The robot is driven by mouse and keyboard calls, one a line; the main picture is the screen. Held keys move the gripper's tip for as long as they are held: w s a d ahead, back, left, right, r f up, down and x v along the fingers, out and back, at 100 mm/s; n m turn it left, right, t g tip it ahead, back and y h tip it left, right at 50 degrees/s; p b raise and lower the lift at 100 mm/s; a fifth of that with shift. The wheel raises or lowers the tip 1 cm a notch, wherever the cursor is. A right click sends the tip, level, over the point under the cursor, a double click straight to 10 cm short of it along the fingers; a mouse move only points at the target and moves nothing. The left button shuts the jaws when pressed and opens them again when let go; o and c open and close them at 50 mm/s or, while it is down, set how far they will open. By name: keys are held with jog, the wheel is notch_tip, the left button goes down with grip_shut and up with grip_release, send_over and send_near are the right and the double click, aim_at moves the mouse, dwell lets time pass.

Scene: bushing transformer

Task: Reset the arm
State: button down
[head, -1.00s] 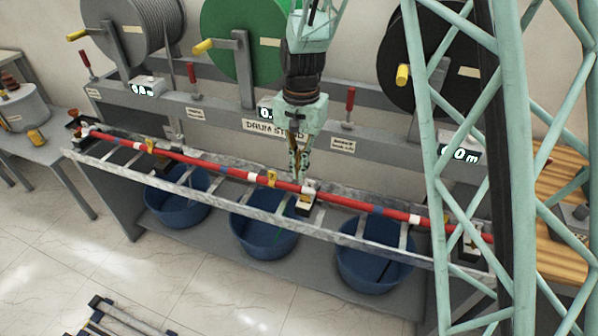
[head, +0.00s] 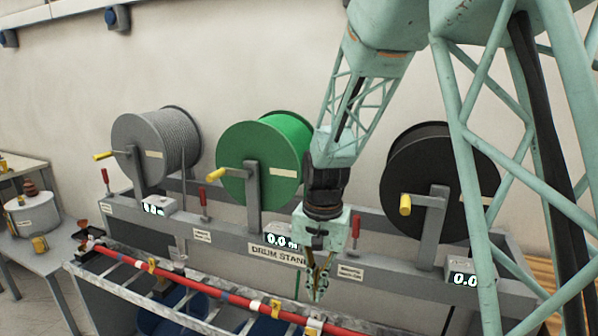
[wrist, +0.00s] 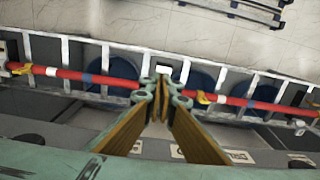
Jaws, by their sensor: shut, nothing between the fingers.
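My gripper (head: 316,284) hangs from my pale green arm in front of the drum stand (head: 232,246) in the head view. Its fingers are shut and empty, pointing down. In the wrist view the gripper (wrist: 163,90) shows its wood-coloured finger faces converging at the tips. A red rod (head: 208,292) with white and blue bands and yellow clips runs along the ladder-like rail (head: 147,302) below the stand. It also crosses the wrist view (wrist: 112,82) behind the fingertips.
A grey cable drum (head: 158,147), a green drum (head: 262,157) and a black drum (head: 437,178) stand along the back, with yellow crank handles. Red levers (head: 203,204) rise from the stand. Blue tubs (head: 180,305) sit under the rail. A side table (head: 45,250) is at the left.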

jog(key=s+d+r+n+t, duration=0.1)
jog(key=s+d+r, duration=0.3)
jog(key=s+r, duration=0.35)
jog(key=s+d+r+n+t+b, duration=0.1)
jog(key=s+d+r, duration=0.4)
jog(key=s+r, duration=0.3)
jog(key=s+d+r+n+t, duration=0.1)
jog(key=s+d+r, duration=0.4)
jog(key=s, duration=0.4)
jog(key=s+d+r+t, duration=0.1)
jog(key=s+d, duration=0.1)
jog(key=s, duration=1)
jog(key=shift+d+r+n+b, duration=0.25)
jog(key=shift+r+n+b, duration=0.05)
jog(key=shift+r+n, duration=0.1)
jog(key=c, duration=3.5)
grip_release()
